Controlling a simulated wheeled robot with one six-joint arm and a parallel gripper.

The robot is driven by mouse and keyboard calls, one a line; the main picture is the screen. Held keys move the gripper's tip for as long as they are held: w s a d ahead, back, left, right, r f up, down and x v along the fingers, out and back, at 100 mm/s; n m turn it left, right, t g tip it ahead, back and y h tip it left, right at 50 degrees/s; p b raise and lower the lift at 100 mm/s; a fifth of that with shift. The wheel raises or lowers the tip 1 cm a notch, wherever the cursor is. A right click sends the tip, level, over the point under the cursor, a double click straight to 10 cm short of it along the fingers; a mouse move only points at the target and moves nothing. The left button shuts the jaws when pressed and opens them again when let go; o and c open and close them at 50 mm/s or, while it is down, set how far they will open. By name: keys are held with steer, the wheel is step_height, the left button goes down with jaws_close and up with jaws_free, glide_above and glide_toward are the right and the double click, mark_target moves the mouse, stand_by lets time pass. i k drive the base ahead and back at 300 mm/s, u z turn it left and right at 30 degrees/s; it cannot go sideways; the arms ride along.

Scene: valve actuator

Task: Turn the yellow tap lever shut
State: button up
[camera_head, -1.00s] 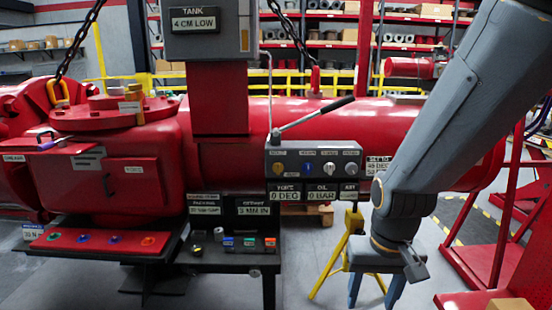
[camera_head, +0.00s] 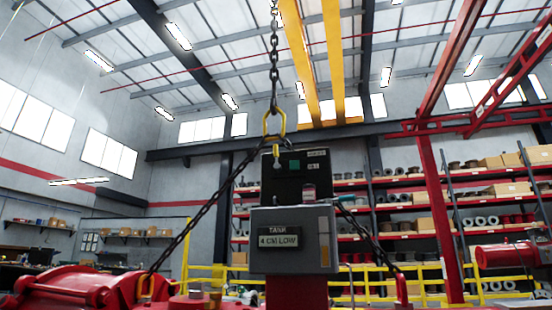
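I cannot make out the yellow tap lever for sure in this view. A small yellow piece (camera_head: 277,154) hangs below a yellow ring (camera_head: 274,122) in front of a dark box, but I cannot tell whether it is a lever or part of the hoist hook. The grey tank box (camera_head: 290,222) stands on a red post (camera_head: 296,292) and its label (camera_head: 278,237) reads "TANK 4 CM LOW". A small pale jar-like item (camera_head: 309,192) shows above its top edge. My gripper and arm are out of view.
Chains (camera_head: 190,235) spread down from the ring to the red machine (camera_head: 75,290) on both sides. The dark box (camera_head: 296,176) with a teal square is behind. Yellow railings (camera_head: 205,275), red shelves (camera_head: 390,180) and a red gantry post (camera_head: 438,215) stand further back.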

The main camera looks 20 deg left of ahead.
mark_target(277, 167)
steer(key=z, duration=0.05)
steer(key=k, duration=0.5)
steer(key=u, duration=1.6)
steer(key=i, duration=1.3)
steer(key=z, duration=2)
